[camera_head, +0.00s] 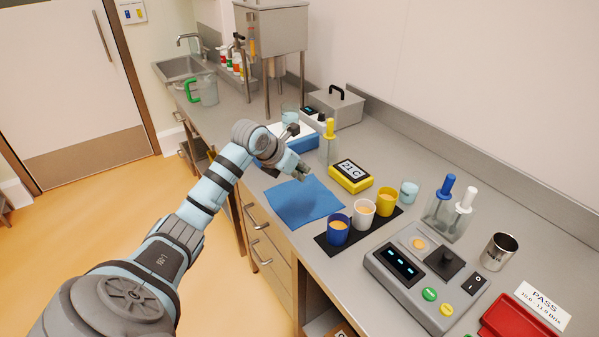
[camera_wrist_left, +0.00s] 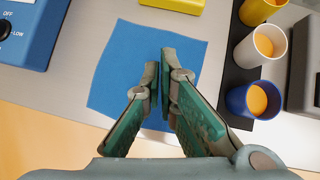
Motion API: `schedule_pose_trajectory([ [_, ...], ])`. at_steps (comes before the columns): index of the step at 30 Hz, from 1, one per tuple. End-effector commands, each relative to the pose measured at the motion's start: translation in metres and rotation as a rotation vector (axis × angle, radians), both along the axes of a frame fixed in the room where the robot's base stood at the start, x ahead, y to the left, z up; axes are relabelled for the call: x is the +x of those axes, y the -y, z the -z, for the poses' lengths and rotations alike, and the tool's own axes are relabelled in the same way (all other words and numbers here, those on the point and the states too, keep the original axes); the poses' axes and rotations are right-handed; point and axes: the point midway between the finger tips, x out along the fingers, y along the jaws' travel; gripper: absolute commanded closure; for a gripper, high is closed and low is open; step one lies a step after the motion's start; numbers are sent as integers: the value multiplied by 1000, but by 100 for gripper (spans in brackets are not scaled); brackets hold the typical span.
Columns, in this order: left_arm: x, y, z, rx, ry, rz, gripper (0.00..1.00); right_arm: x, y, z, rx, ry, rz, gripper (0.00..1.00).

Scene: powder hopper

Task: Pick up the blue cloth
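The blue cloth (camera_head: 300,204) lies flat on the grey counter, near its front edge, left of the dark mat with cups. It also lies flat in the left wrist view (camera_wrist_left: 118,75). My left gripper (camera_head: 301,173) is over the far part of the cloth in the head view. In the left wrist view its two fingertips (camera_wrist_left: 160,72) are close together over the cloth, with no cloth seen between them. The fingers hide part of the cloth. Whether the tips touch it I cannot tell. My right gripper is not in view.
A dark mat (camera_head: 321,240) bears blue, white and yellow cups of powder right of the cloth. A yellow display block (camera_head: 351,177) stands behind it. A blue-sided device (camera_head: 303,143) is beyond the gripper. A grey scale unit (camera_head: 410,285) stands at front right.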

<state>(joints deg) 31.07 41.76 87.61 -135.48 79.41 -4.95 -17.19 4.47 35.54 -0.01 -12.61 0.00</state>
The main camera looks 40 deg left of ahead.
Motion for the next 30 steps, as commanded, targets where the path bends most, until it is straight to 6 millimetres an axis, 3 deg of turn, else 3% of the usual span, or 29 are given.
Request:
schedule_pose_trajectory([
  [2, 0, 0, 1, 0, 1, 0, 82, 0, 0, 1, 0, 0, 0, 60],
  [11, 0, 0, 0, 0, 2, 0, 34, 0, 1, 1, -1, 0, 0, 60],
  [21, 2, 7, 1, -16, 18, 12, 33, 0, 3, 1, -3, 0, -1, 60],
  [23, 7, 25, 1, -65, 64, 44, 33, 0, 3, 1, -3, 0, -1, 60],
  [26, 19, 95, -11, -285, 247, 139, 33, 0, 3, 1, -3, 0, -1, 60],
  [28, 13, 163, -45, -628, 465, 171, 33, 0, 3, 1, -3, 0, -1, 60],
  [29, 5, 181, -67, -820, 566, 138, 33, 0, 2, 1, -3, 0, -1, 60],
  [30, -9, 186, -94, -1082, 685, 39, 33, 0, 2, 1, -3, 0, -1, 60],
])
